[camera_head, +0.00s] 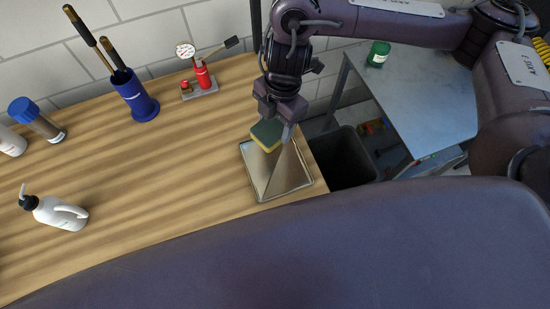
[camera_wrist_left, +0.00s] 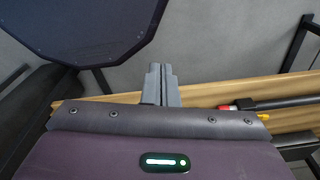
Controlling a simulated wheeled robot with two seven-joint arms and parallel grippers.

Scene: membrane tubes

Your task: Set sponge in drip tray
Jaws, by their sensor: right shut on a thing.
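The sponge (camera_head: 266,135), green on top with a yellow underside, is in my right gripper (camera_head: 282,126). My right gripper is shut on it, over the back part of the drip tray. The drip tray (camera_head: 285,185) is a shallow, shiny metal tray near the right end of the wooden bench. I cannot tell whether the sponge touches the tray. My left gripper (camera_wrist_left: 161,84) shows only in the left wrist view, its fingers together with nothing between them, away from the sponge and tray.
A dark bin (camera_head: 345,160) stands off the wooden bench's (camera_head: 150,165) right end, before a grey table (camera_head: 425,100) with a green jar (camera_head: 378,54). A red pump with a gauge (camera_head: 202,78), blue holder (camera_head: 135,98) and white bottle (camera_head: 58,213) stand left. The bench's middle is clear.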

